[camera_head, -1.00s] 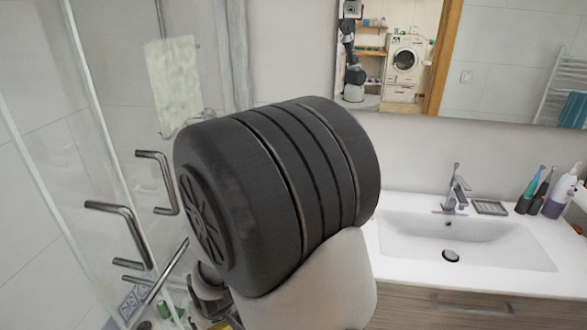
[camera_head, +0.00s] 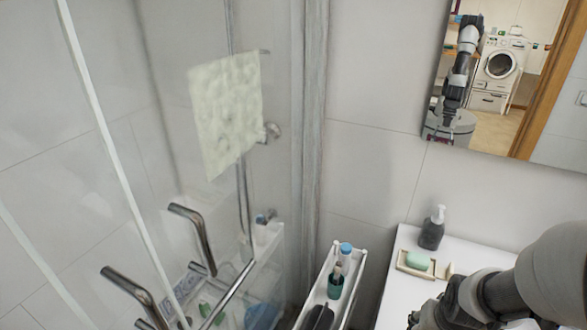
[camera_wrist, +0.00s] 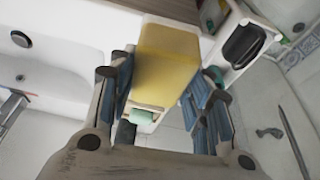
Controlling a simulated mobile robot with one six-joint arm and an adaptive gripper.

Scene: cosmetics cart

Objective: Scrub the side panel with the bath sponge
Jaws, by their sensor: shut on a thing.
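My gripper (camera_wrist: 165,78) is shut on a yellow bath sponge (camera_wrist: 168,52) in the wrist view. The sponge is a thick block between the two blue-padded fingers. The sponge does not show in the head view, where my arm enters at the lower right. A narrow white cosmetics cart (camera_head: 353,284) stands between the shower glass and the washbasin counter. In the wrist view the cart (camera_wrist: 262,24) lies to the right of the sponge, with a gap I cannot judge. I cannot tell which face is the side panel.
A green soap in a dish (camera_head: 418,260) and a dark pump bottle (camera_head: 432,228) stand on the counter's left end. Glass shower doors with metal handles (camera_head: 195,235) are at left.

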